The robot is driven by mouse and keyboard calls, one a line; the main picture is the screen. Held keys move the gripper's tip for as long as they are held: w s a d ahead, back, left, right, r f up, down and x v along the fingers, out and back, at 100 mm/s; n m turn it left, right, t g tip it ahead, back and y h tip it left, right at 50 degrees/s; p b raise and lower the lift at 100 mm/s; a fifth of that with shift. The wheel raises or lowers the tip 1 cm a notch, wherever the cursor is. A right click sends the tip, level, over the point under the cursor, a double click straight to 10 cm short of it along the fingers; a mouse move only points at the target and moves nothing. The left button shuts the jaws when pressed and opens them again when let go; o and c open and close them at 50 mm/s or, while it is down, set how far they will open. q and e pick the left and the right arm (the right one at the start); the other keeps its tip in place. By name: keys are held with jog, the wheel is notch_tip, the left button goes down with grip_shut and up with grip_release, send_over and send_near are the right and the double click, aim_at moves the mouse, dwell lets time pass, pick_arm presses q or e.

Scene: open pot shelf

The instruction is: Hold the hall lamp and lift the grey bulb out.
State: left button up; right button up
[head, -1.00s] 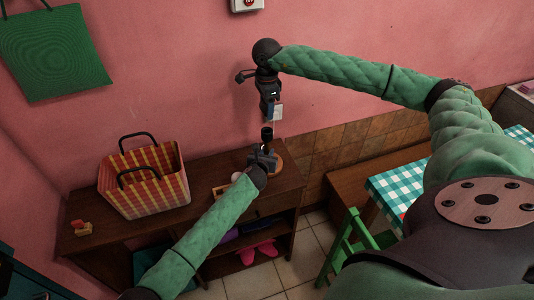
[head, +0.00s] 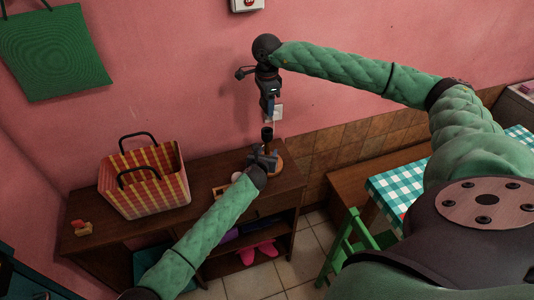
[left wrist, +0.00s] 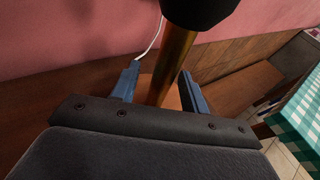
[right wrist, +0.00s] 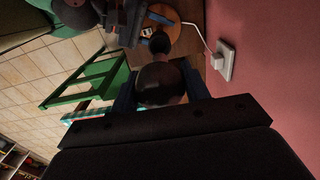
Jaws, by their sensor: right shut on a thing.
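The hall lamp stands on the shelf top, with a round wooden base (head: 278,168), a brass stem (left wrist: 174,66) and a black socket (head: 267,134). My left gripper (left wrist: 161,88) is open around the stem, with one finger on each side and a gap beside the left finger. My right gripper (head: 268,117) is above the socket, pointing down. In the right wrist view it is shut on the grey bulb (right wrist: 161,86), which looks dark and round in the shade. The bulb is hard to make out in the head view.
A red-and-yellow checked basket (head: 145,185) stands on the brown shelf (head: 115,240), left of the lamp. A small toy (head: 81,228) lies at its left end. A white outlet (right wrist: 224,61) with a cord is on the pink wall close by. A green chair (head: 350,245) is at right.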

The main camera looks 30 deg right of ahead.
pick_arm(q)
jog(key=v, duration=1.2)
dwell(0.6)
